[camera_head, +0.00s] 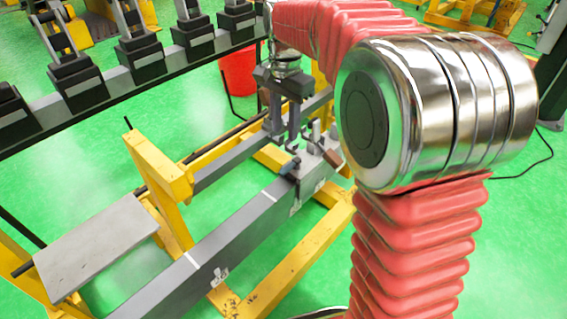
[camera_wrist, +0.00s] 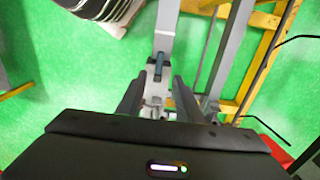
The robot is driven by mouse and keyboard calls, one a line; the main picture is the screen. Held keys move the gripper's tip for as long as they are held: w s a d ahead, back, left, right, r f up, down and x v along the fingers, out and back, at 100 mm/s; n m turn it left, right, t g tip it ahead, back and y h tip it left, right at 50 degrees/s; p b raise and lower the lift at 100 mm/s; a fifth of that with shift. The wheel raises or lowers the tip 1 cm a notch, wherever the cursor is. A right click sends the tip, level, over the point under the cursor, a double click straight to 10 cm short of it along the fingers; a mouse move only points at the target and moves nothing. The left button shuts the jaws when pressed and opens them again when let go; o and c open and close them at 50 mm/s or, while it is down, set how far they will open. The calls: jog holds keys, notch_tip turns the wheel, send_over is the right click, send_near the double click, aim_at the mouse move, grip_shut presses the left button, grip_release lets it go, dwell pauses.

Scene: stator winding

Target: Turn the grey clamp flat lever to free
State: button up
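In the wrist view, the two dark fingers of my gripper (camera_wrist: 157,88) stand apart on either side of a light grey clamp part (camera_wrist: 154,88), with a visible gap on each side. A dark blue-grey lever-like piece (camera_wrist: 158,65) lies just beyond the fingertips, roughly in line with the beam. In the head view, my gripper (camera_head: 283,142) points down over the grey beam (camera_head: 235,232), close to a small dark clamp (camera_head: 292,170). I cannot tell whether the fingers touch it. The lever's exact shape and angle are too small to make out.
A yellow frame (camera_head: 172,180) carries the beam and a grey plate (camera_head: 95,247). Upright grey and brownish fittings (camera_head: 328,150) stand on the beam just right of my gripper. A dark rail with black blocks (camera_head: 140,60) runs behind, and a red bin (camera_head: 238,72) stands there.

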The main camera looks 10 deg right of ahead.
aim_at(285, 169)
notch_tip(285, 169, down, 14)
jog(key=shift+r, duration=0.1)
dwell(0.9)
jog(key=shift+c, duration=0.4)
grip_shut()
jog(key=shift+a, duration=0.15)
